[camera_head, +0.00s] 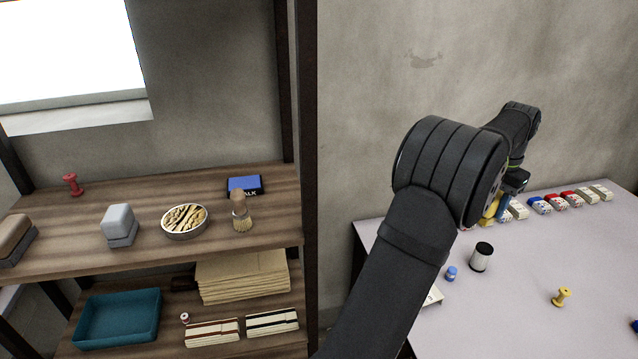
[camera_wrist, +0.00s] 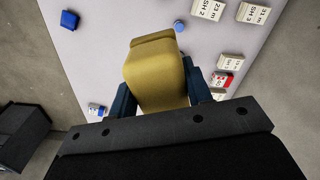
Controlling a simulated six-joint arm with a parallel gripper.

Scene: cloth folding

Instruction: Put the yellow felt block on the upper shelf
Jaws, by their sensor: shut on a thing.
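The yellow felt block (camera_wrist: 155,75) is between the two blue fingers of my gripper (camera_wrist: 161,96) in the wrist view. My gripper is shut on it, over the pale table. In the head view only a sliver of the yellow block (camera_head: 490,210) shows beside a blue finger, at the table's far left part; my arm hides most of it. I cannot tell whether the block touches the table. The upper shelf (camera_head: 70,222) is a wooden board at the left, well away from my gripper.
The upper shelf bears a red spool (camera_head: 72,184), brown block (camera_head: 14,238), grey block (camera_head: 119,225), round tin (camera_head: 184,221), brush (camera_head: 241,213) and blue box (camera_head: 244,186). A dark post (camera_head: 306,150) stands between shelf and table (camera_head: 520,270). Small boxes (camera_head: 568,199) line the table's back.

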